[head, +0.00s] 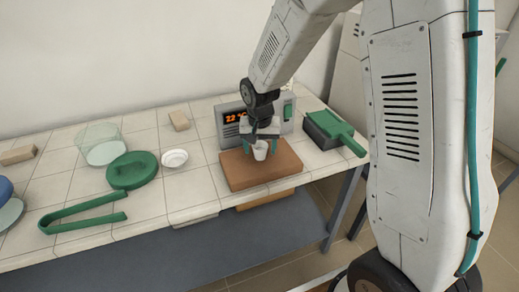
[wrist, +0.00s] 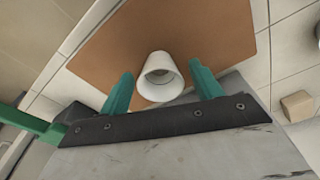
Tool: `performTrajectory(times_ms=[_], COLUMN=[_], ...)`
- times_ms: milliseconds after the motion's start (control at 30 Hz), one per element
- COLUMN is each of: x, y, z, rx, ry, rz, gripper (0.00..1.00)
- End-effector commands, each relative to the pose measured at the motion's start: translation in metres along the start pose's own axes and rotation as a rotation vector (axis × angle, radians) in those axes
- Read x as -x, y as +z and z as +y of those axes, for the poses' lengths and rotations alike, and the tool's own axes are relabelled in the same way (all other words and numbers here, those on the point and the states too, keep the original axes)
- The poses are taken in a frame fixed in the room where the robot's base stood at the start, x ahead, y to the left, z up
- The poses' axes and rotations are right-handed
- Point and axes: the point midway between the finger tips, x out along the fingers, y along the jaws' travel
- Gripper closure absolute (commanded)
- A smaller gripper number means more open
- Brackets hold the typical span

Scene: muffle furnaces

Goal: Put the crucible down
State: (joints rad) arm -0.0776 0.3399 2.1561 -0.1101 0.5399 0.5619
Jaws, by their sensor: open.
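A small white crucible (head: 260,150) stands upright on a flat brown-orange block (head: 284,172) on the tiled bench, in front of a box with a lit display. My gripper (head: 260,147) is above the block with its green fingers on either side of the crucible. In the wrist view the crucible (wrist: 160,78) shows its open mouth between the two fingertips of my gripper (wrist: 156,85). The fingers are open, with a gap visible on each side. The block's surface (wrist: 215,38) shows bare around the crucible.
The grey box (head: 230,130) with an orange readout stands right behind the block. A dark block with a green handle (head: 335,130) lies to the right. Green tongs (head: 85,215), a green round item (head: 132,170), a white dish (head: 174,159) and a glass dish (head: 103,150) lie left.

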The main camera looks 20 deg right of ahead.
Motion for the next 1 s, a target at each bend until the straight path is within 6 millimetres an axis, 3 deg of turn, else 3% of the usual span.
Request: performTrajectory(times_ms=[400, 600, 767, 867, 1000], x=[0.086, 0.108, 0.112, 0.121, 0.157], y=[0.000, 0.000, 0.001, 0.006, 0.034], z=[0.000, 0.000, 0.000, 0.006, 0.028], rx=[-0.001, -0.001, 0.000, 0.011, 0.057], ry=[-0.002, -0.002, -0.001, -0.002, -0.008], rz=[0.004, 0.002, 0.001, 0.002, 0.007], gripper=[0.36, 0.36, 0.36, 0.36, 0.36])
